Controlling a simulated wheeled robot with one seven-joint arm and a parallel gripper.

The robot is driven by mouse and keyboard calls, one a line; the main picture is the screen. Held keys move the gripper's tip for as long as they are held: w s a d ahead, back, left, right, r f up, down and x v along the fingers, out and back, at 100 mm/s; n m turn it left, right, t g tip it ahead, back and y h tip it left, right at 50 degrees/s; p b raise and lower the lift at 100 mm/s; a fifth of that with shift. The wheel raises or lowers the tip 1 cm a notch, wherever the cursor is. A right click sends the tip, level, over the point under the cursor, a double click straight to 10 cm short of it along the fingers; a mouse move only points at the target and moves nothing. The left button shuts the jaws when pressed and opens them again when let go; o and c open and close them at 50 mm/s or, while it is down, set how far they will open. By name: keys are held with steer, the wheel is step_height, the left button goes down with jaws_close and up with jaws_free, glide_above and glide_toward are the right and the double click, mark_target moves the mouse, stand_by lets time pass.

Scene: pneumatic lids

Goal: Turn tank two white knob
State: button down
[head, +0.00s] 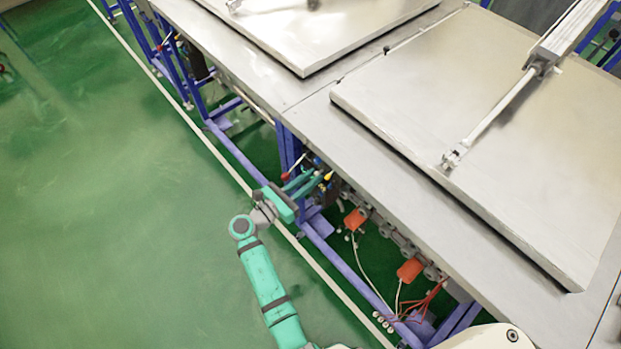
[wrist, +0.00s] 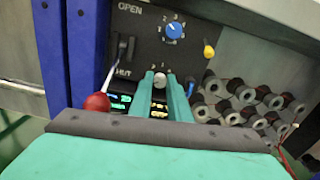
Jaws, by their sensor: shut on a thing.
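The white knob (wrist: 160,80) sits on a black control panel (wrist: 144,52) in the wrist view. My gripper (wrist: 168,82) is shut on it, one finger on each side, with the fingers pointing at the panel. In the head view my gripper (head: 308,183) reaches in under the edge of the metal table, and the knob cannot be made out there. The panel also carries a blue knob (wrist: 173,31) above the white one and an OPEN/SHUT lever switch (wrist: 125,48) to the left.
A red ball-ended lever (wrist: 97,102) stands close left of my fingers. A yellow knob (wrist: 209,51) is to the right, beside several pipe ends (wrist: 232,116). Blue frame posts (wrist: 86,50) stand left. The green floor (head: 120,230) is open.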

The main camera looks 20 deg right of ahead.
steer(key=shift+s+f+m, duration=0.1)
steer(key=shift+f+m, duration=0.05)
steer(key=shift+m, duration=7.8)
steer(key=shift+s+f+m, duration=0.1)
steer(key=shift+f+m, duration=0.05)
steer(key=shift+m, duration=7.8)
steer(key=c, duration=1.7)
jaws_free()
steer(key=shift+w, duration=0.1)
steer(key=shift+o, duration=0.2)
